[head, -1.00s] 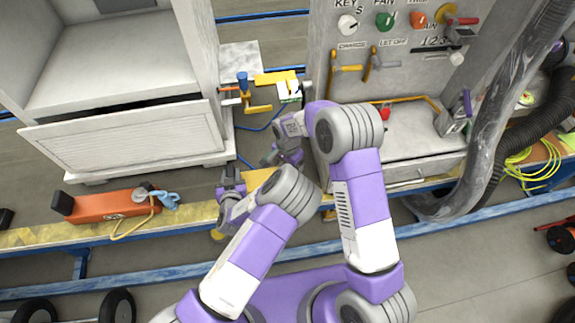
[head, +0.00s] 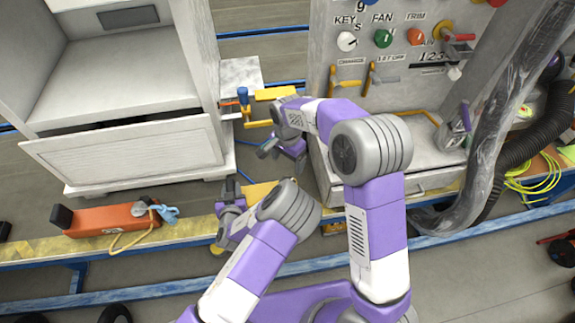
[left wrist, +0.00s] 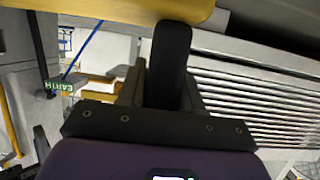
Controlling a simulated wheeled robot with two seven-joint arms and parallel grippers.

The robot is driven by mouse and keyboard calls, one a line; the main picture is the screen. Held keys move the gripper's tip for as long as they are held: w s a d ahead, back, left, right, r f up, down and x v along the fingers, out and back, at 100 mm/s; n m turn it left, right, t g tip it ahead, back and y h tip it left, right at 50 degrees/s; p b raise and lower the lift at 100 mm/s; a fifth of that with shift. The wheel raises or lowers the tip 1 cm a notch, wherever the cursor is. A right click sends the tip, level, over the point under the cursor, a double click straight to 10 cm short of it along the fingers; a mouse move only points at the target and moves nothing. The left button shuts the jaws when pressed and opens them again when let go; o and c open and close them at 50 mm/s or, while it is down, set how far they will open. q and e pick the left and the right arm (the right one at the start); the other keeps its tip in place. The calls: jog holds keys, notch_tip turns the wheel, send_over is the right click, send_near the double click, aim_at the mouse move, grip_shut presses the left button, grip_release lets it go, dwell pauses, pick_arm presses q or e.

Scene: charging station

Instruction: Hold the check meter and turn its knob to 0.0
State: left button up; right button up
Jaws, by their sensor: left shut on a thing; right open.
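In the left wrist view, a yellow body (left wrist: 120,8) with a black part (left wrist: 170,62) fills the top; I take it for the check meter. The black part is between the fingers of my left gripper (left wrist: 163,85), shut on it. In the head view my left gripper (head: 229,187) is above the bench's front edge, and I cannot make out the meter clearly there. Its knob and reading are not visible. My right gripper (head: 270,151) is open, apart from the left one, farther back and to its right.
A panel with a green FAN knob (head: 382,38) and other controls stands at the back right. A grey cabinet (head: 130,150) stands at the left. An orange tool (head: 110,218) lies on the bench. A yellow clamp (head: 258,124) and a blue cable are behind my right gripper.

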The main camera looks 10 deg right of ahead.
pick_arm(q)
jog(key=o, duration=1)
jog(key=v, duration=0.8)
jog(key=s+a+f+n+g+p, duration=0.3)
jog(key=s+a+f+g+p, duration=0.1)
jog(key=s+f+g, duration=0.5)
pick_arm(e)
jog(key=s+f+n+y, duration=0.3)
jog(key=s+f+n, duration=0.1)
jog(key=s+f, duration=0.7)
pick_arm(q)
jog(key=s+d+r+g+h+p, duration=0.1)
jog(key=s, duration=0.1)
jog(key=s+d+r+g+h+p, duration=0.1)
jog(key=s+r, duration=0.1)
jog(key=s, duration=0.1)
jog(key=s+d+r+g+h+p, duration=0.1)
jog(key=s+g+h, duration=0.1)
jog(key=shift+s+d+r, duration=0.2)
jog(key=shift+d+r, duration=0.15)
jog(key=shift+d, duration=0.05)
pick_arm(e)
jog(key=s+f+n+y, duration=0.1)
jog(key=s+f+n, duration=0.2)
jog(key=s, duration=1)
jog(key=shift+f+t, duration=0.25)
jog(key=shift+t, duration=0.05)
jog(key=shift+d, duration=0.1)
